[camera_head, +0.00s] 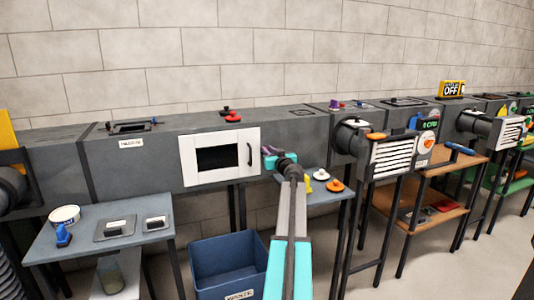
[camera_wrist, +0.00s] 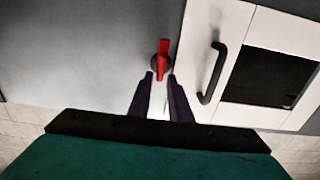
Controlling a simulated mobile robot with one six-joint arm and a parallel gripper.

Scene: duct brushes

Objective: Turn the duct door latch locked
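The duct door (camera_head: 187,163) is a white-framed panel with a dark window and a black handle (camera_head: 250,154), closed against the grey duct. In the wrist view the door (camera_wrist: 219,22) is at the right, seen upside down, with its dark handle (camera_wrist: 213,73). The red latch (camera_wrist: 163,60) sits on the grey duct face beside the handle edge, its lever pointing up in that view. My gripper (camera_wrist: 160,76) is open, its two dark fingertips on either side of the latch's lower part; contact cannot be told. In the head view my gripper (camera_head: 267,154) hides the latch.
A blue waste bin (camera_head: 228,258) stands on the floor below the door. A grey table (camera_head: 80,246) at the left holds a white bowl (camera_head: 65,214). A small table behind my arm bears an orange knob-like piece (camera_head: 335,186). Louvred vents (camera_head: 392,155) jut out at the right.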

